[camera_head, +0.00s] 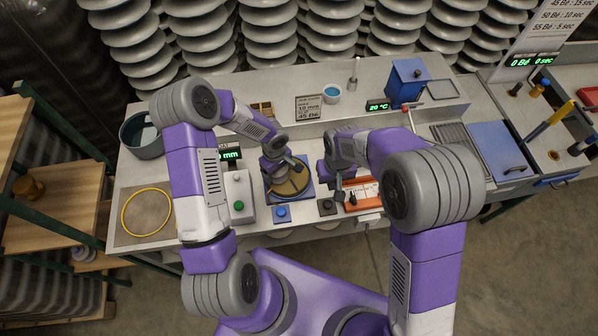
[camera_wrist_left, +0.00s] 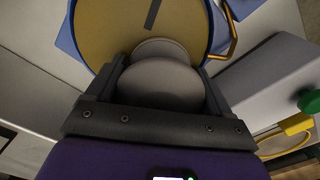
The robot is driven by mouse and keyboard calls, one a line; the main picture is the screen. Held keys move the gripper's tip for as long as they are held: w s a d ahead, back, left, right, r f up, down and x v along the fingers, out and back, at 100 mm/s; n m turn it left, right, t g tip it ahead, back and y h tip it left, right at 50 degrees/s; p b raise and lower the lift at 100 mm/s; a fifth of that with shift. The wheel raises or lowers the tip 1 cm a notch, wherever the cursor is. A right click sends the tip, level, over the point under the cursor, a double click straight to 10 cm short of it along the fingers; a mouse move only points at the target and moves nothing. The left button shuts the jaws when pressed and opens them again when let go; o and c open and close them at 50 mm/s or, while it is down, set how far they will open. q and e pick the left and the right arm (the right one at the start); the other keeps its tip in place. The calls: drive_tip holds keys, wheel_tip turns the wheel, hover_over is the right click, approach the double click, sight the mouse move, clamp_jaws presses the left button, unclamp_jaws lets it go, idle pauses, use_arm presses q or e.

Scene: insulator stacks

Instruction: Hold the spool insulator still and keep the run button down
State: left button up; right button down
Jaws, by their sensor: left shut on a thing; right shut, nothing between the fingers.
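The spool insulator (camera_wrist_left: 160,80) is a grey rounded piece standing over a tan round plate (camera_wrist_left: 115,30) in the left wrist view. My left gripper (camera_wrist_left: 160,88) is shut on it, one finger on each side. In the head view my left gripper (camera_head: 284,167) is over the same plate (camera_head: 292,186), on a blue base, and mostly hides the insulator. My right gripper (camera_head: 340,196) is shut and empty, right of a small dark button box (camera_head: 326,207); contact is unclear. A blue button box (camera_head: 281,213) stands to its left. Which one is the run button is not readable.
A grey unit with a green button (camera_head: 238,206) and a display stands left of the plate. An orange tray (camera_head: 372,190) lies right of my right gripper. A yellow ring (camera_head: 147,212) lies on a mat at left. A blue box (camera_head: 405,82) stands behind.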

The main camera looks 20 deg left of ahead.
idle(0.3)
use_arm(q)
drive_tip(key=o, duration=1.2)
drive_tip(key=shift+o, duration=0.2)
drive_tip(key=shift+r, duration=0.15)
wheel_tip(320, 180, up, 12)
drive_tip(key=shift+f, duration=0.1)
